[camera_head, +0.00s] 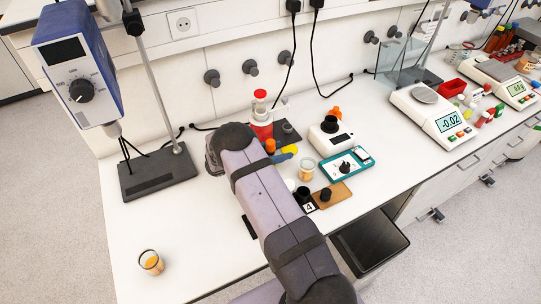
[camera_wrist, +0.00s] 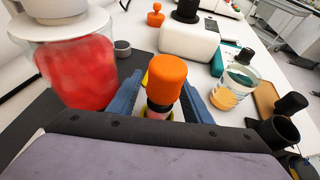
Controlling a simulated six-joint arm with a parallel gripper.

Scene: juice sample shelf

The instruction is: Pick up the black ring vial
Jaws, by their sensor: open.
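My gripper (camera_wrist: 160,98) is open, with one blue finger on each side of an upright vial (camera_wrist: 165,75).
A large red-filled jar (camera_wrist: 78,72) stands close on the left. A white box (camera_wrist: 200,42) with a black top stands behind. To the right are an orange-filled beaker (camera_wrist: 235,86), a teal tray (camera_head: 335,172) and a black cup (camera_wrist: 276,134). The front left bench is mostly clear.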

